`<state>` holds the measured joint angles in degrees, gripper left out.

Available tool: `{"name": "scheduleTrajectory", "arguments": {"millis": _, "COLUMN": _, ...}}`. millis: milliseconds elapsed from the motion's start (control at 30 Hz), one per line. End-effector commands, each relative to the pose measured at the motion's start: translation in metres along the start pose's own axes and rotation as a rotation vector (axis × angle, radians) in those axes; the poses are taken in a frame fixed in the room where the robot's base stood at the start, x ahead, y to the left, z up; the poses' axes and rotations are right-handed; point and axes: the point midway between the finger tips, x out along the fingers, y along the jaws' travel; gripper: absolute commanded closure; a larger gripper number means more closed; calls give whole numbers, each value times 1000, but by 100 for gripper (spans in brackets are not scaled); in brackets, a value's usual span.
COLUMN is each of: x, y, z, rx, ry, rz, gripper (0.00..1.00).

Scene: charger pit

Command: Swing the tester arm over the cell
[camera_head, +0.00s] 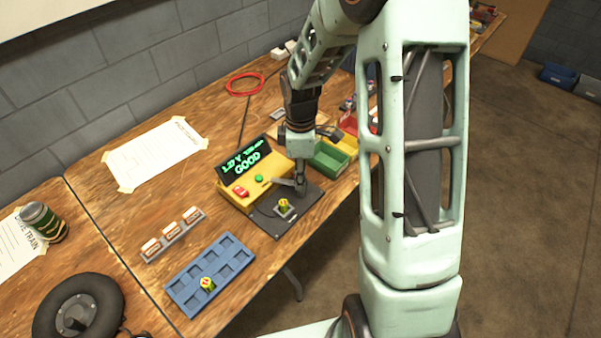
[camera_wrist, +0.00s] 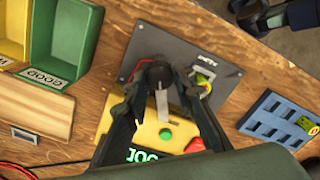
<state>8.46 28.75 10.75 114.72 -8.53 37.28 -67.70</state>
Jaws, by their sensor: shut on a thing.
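The tester (camera_head: 262,187) is a yellow box with a lit green display reading GOOD, on a dark base plate (camera_wrist: 190,52). A yellow-green cell (camera_head: 283,204) stands in a holder on the plate; it also shows in the wrist view (camera_wrist: 204,84). The grey tester arm (camera_wrist: 162,105) reaches from the yellow box to a dark knob (camera_wrist: 157,73). The arm lies beside the cell, to its left in the wrist view, not over it. My gripper (camera_head: 300,190) is shut on the tester arm at its knob end, with a finger on each side (camera_wrist: 159,85).
A blue tray (camera_head: 238,245) with one cell (camera_head: 207,284) lies in front of the tester. A rack of small blocks (camera_head: 172,235) is left of it. A green bin (camera_head: 333,159) and a yellow bin (camera_wrist: 14,30) stand beyond my gripper. A red cable (camera_head: 243,84) lies behind.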

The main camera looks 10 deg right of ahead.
Motion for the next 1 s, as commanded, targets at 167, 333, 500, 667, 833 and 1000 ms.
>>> {"name": "scheduleTrajectory", "arguments": {"millis": 167, "x": -3, "y": 0, "z": 0, "rx": -166, "ry": 2, "rz": 0, "gripper": 100}}
{"name": "scheduleTrajectory", "arguments": {"millis": 333, "x": -4, "y": 0, "z": 0, "rx": -328, "ry": 2, "rz": 1, "gripper": 100}}
{"name": "scheduleTrajectory", "arguments": {"millis": 500, "x": -4, "y": 0, "z": 0, "rx": -490, "ry": 2, "rz": 1, "gripper": 100}}
{"name": "scheduleTrajectory", "arguments": {"millis": 667, "x": -5, "y": 0, "z": 0, "rx": -641, "ry": 2, "rz": 1, "gripper": 100}}
{"name": "scheduleTrajectory", "arguments": {"millis": 833, "x": -4, "y": 0, "z": 0, "rx": -790, "ry": 2, "rz": 2, "gripper": 100}}
{"name": "scheduleTrajectory", "arguments": {"millis": 1000, "x": -4, "y": -1, "z": 0, "rx": -914, "ry": 2, "rz": 1, "gripper": 100}}
